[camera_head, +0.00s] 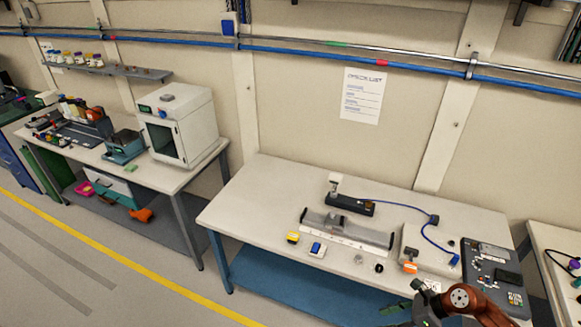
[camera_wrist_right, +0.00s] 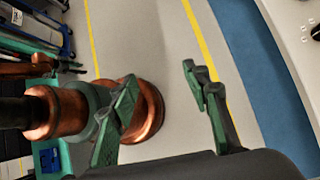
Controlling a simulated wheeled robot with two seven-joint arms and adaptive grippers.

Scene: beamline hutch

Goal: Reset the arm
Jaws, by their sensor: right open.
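My right arm (camera_head: 463,297) is copper-coloured and comes in at the bottom right of the head view, in front of the table's front edge. My right gripper (camera_head: 402,297) has dark green fingers and is at the bottom edge of that view, partly cut off. In the right wrist view its fingers (camera_wrist_right: 160,88) are spread apart with nothing held between them. Floor and copper parts that look like my own body show behind them.
Another bench with a white box-shaped machine (camera_head: 178,122) stands left. Floor with a yellow line (camera_head: 120,258) is clear.

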